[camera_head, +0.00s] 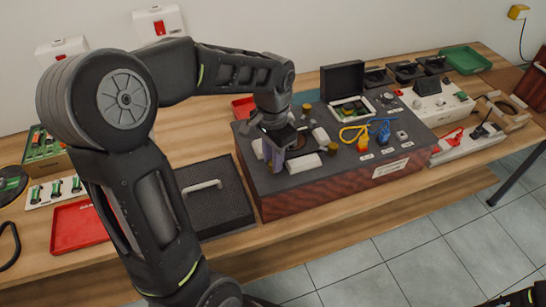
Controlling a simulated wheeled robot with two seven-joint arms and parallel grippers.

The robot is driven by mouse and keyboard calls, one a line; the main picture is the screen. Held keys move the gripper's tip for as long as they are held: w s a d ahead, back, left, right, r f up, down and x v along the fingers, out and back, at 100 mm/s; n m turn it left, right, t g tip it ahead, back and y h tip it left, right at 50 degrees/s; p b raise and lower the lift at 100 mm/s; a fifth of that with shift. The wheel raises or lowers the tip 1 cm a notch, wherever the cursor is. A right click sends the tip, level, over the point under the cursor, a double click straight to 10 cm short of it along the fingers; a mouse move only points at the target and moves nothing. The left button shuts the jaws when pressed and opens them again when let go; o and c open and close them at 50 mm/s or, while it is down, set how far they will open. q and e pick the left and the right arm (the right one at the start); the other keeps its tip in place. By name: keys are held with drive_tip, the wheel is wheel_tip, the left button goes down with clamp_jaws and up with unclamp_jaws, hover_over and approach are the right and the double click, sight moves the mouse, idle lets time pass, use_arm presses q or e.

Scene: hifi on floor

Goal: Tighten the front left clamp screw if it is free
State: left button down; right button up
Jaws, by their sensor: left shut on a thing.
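My left gripper (274,158) reaches down over the left end of the dark grey bench unit (330,187). It is shut on a small part at the unit's front left, which looks like the front left clamp screw; fingers and wrist hide most of it. A pale block (303,163) lies just right of the fingers. Whether the held screw is loose or tight cannot be seen. My right gripper is out of view; only a piece of my right arm shows at the bottom right corner.
A dark foam-topped box with a handle (213,198) and a red tray (79,227) are to the left. A green tray (465,59) is far right.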

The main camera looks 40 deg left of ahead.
use_arm(q)
drive_tip(key=c, duration=1.2)
unclamp_jaws()
wheel_tip(320, 180, up, 8)
drive_tip(key=shift+f+b, duration=0.1)
drive_tip(key=shift+b, duration=0.3)
